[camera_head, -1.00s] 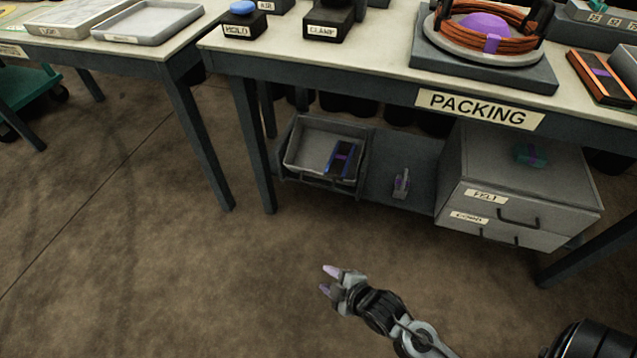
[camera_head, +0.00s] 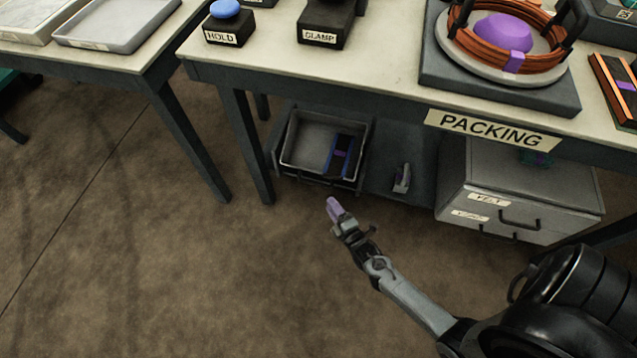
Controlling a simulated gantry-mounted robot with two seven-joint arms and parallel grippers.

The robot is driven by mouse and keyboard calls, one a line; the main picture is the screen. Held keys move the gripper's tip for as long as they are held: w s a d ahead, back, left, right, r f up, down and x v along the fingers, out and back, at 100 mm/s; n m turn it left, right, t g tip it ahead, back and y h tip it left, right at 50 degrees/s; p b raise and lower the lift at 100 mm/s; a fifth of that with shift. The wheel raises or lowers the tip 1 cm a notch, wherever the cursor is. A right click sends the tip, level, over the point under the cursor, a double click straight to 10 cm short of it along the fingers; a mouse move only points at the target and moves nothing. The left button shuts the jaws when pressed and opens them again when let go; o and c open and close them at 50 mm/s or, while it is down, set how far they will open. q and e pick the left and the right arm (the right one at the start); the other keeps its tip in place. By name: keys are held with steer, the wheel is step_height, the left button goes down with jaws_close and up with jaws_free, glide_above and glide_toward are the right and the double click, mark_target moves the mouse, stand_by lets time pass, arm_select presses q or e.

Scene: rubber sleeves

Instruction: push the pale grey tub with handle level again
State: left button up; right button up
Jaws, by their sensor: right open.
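The pale grey tub with a dark bar handle (camera_head: 306,147) is on the low shelf under the packing table, at the shelf's left end. Its front lies at the shelf's front edge and looks a little low, but I cannot tell the tilt exactly. A dark blue-edged block with a purple band (camera_head: 341,156) lies inside it on the right. My right gripper (camera_head: 333,211) is open and empty, in front of and below the tub, apart from it. Its fingers overlap in this view. My left gripper is not in view.
A small grey item (camera_head: 402,178) stands on the shelf right of the tub. A grey drawer cabinet (camera_head: 480,185) is farther right. A table leg (camera_head: 247,145) stands just left of the tub. The packing tabletop (camera_head: 380,65) overhangs the shelf. The floor in front is clear.

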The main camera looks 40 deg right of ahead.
steer(key=b+x, duration=0.4)
steer(key=x, duration=0.5)
steer(key=shift+w+d+b, duration=0.3)
steer(key=shift+w+b, duration=0.05)
steer(key=shift+b, duration=0.05)
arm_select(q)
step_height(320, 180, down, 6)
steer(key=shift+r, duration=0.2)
arm_select(e)
steer(key=shift+s+a, duration=0.1)
jaws_close()
steer(key=shift+f, duration=0.1)
